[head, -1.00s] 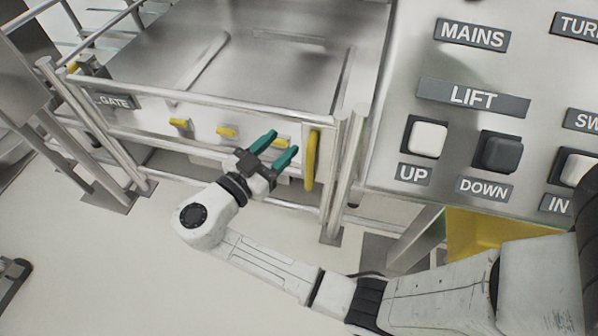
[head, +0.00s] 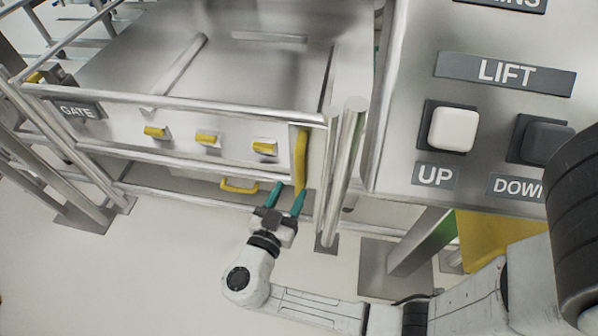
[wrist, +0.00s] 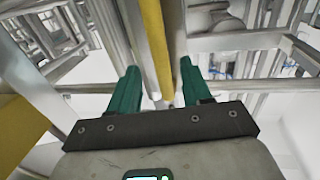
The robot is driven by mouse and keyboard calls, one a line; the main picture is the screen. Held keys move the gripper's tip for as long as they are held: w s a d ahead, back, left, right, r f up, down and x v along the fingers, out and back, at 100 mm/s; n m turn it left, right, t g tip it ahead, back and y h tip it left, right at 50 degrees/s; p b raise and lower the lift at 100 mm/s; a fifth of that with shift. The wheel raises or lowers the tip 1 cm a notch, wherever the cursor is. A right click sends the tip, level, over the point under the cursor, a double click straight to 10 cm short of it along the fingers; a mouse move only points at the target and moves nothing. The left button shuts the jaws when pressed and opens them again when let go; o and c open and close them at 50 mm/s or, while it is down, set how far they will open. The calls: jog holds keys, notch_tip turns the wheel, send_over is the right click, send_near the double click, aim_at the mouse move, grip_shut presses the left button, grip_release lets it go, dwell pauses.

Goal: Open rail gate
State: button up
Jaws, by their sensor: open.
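The rail gate carries a grey GATE label (head: 77,111) at its left end. Its metal top rail (head: 190,104) runs across the platform front. A yellow vertical handle (head: 301,158) is at the gate's right end, beside the posts. My gripper (head: 286,196) is open, with its green fingers pointing up at the handle's lower end. In the wrist view, the yellow handle (wrist: 155,45) runs down between the two green fingers (wrist: 157,92). I see gaps on both sides, and cannot tell whether a finger touches it.
A control panel with a LIFT label (head: 505,73) and a white UP button (head: 454,129) stands close on the right. Metal posts (head: 346,160) stand right of the handle. Several yellow latches (head: 207,138) line the platform front. The floor (head: 150,250) at left is clear.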

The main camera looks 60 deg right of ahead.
aim_at(298, 178)
jog(key=d, duration=0.4)
jog(key=w+d, duration=0.1)
jog(key=d, duration=0.2)
jog(key=shift+c, duration=0.2)
grip_shut()
dwell(0.4)
